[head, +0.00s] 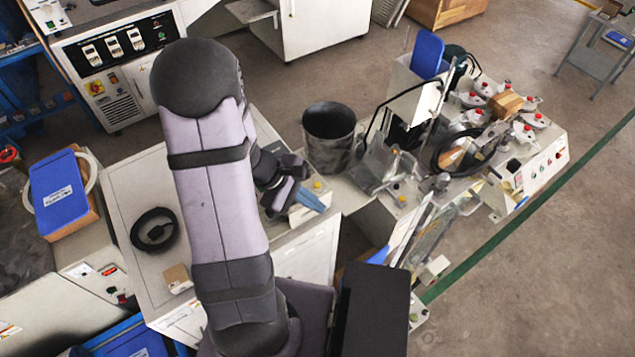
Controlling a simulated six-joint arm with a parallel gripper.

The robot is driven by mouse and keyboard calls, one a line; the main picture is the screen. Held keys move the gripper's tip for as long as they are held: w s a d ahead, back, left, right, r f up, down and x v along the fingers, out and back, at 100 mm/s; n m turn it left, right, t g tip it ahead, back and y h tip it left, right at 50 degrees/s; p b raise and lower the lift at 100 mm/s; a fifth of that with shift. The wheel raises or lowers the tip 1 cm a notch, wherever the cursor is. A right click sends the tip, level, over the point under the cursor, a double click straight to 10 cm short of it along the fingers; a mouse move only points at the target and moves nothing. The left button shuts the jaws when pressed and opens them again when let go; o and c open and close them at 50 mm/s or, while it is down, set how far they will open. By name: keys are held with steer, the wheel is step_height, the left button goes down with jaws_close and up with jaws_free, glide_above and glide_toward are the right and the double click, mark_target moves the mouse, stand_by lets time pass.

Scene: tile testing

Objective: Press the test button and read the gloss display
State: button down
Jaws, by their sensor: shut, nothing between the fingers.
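My gripper (283,196) is shut and empty, low over the light grey bench top, right of my arm's lilac and black link. Just right of it is a small pale device (301,213) with a blue part (309,200) on it. A yellow button (317,185) shows at the device's back right, a short way from the gripper. I cannot tell whether the fingers touch the device, as the gripper hides part of it. I cannot make out a gloss display or any reading.
A dark bucket (329,130) stands behind the device. A black cable coil (154,230) and a small tan block (177,278) lie on the bench (122,195) left of my arm. Cluttered machinery with red knobs (483,89) stands at right. A blue-topped box (57,192) is far left.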

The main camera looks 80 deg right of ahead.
steer(key=w+d+r+n+h, duration=0.1)
steer(key=d+r+n+h, duration=0.1)
steer(key=d, duration=0.3)
steer(key=w+d+r+n+h, duration=0.1)
steer(key=d+r+n+h, duration=0.1)
steer(key=d, duration=0.4)
steer(key=shift+w+d+r+n+t+h, duration=0.15)
steer(key=shift+w+d+n+t+h, duration=0.1)
steer(key=shift+w+n+t+h, duration=0.25)
steer(key=shift+s, duration=0.15)
steer(key=b, duration=0.6)
glide_above(318, 186)
steer(key=w, duration=0.1)
steer(key=f, duration=0.7)
steer(key=shift+a+f, duration=0.25)
steer(key=shift+f, duration=0.1)
steer(key=shift+f+b, duration=0.6)
steer(key=shift+b, duration=0.15)
steer(key=shift+f, duration=0.15)
steer(key=shift+f+b, duration=0.25)
steer(key=shift+b, duration=0.4)
